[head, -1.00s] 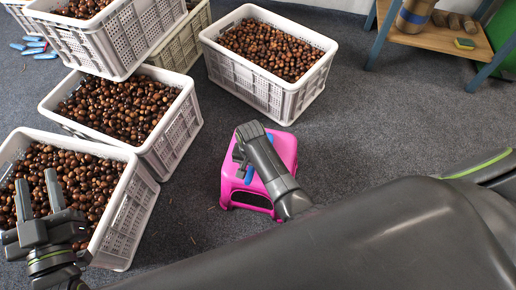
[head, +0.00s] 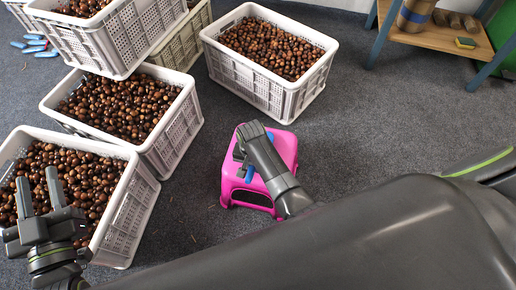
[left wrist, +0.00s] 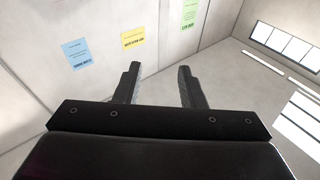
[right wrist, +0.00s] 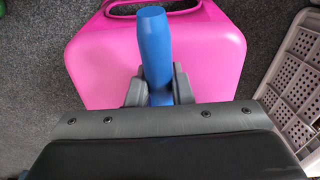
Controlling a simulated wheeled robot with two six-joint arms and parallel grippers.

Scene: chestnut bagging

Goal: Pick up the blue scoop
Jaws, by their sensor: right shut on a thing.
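The blue scoop (head: 249,174) is at the pink stool (head: 284,146), mostly hidden by my right arm in the head view. In the right wrist view its blue handle (right wrist: 153,48) stands out between the fingers of my right gripper (right wrist: 157,85), which is shut on it. The rest of the scoop is hidden behind the gripper. In the right wrist view the stool (right wrist: 90,60) lies behind the handle. My left gripper (head: 38,195) is open and empty, in front of the near-left crate; its fingers (left wrist: 160,85) point up and stand apart in the left wrist view.
White crates full of chestnuts stand at the left (head: 122,215), beyond it (head: 180,135), and at the top middle (head: 250,88). Blue packets (head: 35,45) lie at the far left. A wooden shelf (head: 450,48) stands at the top right. Grey floor right of the stool is clear.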

